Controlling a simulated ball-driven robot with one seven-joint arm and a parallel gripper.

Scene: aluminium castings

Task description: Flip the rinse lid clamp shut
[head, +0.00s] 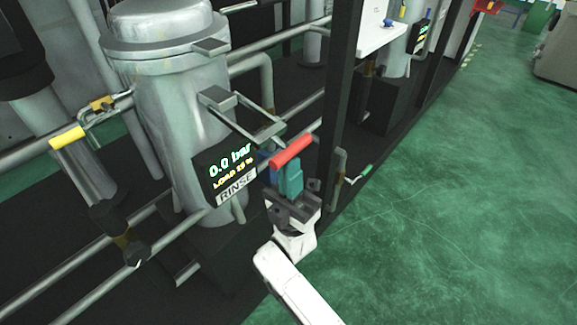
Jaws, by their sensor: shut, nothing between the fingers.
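The rinse vessel (170,130) is a grey metal cylinder with its lid (160,28) seated on top. The lid clamp (240,125) is a grey two-armed lever on a bracket at the vessel's side. It slopes down and outward, away from the lid lug (210,46), so it stands open. Its red handle bar (292,151) is at the low outer end. My gripper (291,168) has teal fingers, pointing up, shut and empty. The fingertips are just below the red bar in the picture and overlap it; whether they touch I cannot tell.
A display marked RINSE (228,172), reading 0.0 bar, is left of my gripper. A dark upright post (335,95) stands close on the right. A yellow-handled valve (68,137) sits on the left pipe. Green floor (450,200) at the right is clear.

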